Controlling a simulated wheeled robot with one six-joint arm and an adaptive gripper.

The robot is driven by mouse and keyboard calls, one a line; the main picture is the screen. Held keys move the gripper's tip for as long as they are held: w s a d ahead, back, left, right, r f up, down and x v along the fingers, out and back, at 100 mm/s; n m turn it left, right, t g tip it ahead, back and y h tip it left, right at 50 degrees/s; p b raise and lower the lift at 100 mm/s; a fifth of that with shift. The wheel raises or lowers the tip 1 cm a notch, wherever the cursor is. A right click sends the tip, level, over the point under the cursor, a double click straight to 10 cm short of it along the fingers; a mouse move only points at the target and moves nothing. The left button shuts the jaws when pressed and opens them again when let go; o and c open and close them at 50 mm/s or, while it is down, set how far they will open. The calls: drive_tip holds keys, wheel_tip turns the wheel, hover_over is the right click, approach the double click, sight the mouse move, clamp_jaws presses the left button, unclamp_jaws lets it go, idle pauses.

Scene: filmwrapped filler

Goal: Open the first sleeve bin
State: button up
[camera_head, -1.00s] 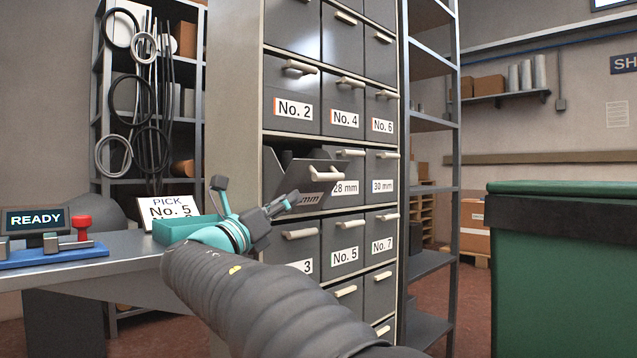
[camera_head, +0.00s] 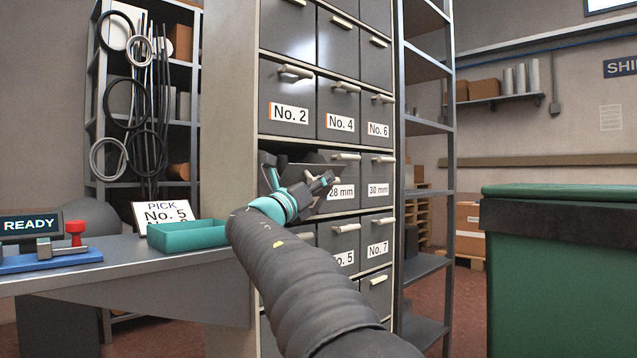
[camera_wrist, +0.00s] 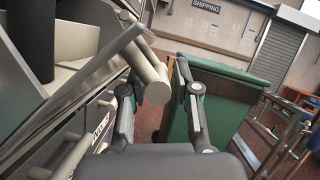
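The first sleeve bin stands tilted out of the left column of the grey bin cabinet, under the No. 2 bin (camera_head: 288,108). My arm and gripper (camera_head: 298,172) cover most of it in the head view. In the wrist view the bin's grey front wall (camera_wrist: 82,76) slants across the left, with dark cylinders inside it. Its pale bar handle (camera_wrist: 152,84) reaches in between the two fingers of my gripper (camera_wrist: 160,95). The fingers stand apart on either side of the handle, with a gap visible on the right. Contact on the left side is unclear.
Bins marked 28 mm (camera_head: 341,191) and 30 mm (camera_head: 379,189) are shut beside it. A teal tray (camera_head: 187,236) and a PICK No. 5 sign (camera_head: 163,214) are on the bench at left. A green container (camera_head: 560,270) stands at right.

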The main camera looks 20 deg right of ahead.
drive_tip(key=shift+c, duration=0.3)
clamp_jaws()
drive_tip(key=shift+r, duration=0.1)
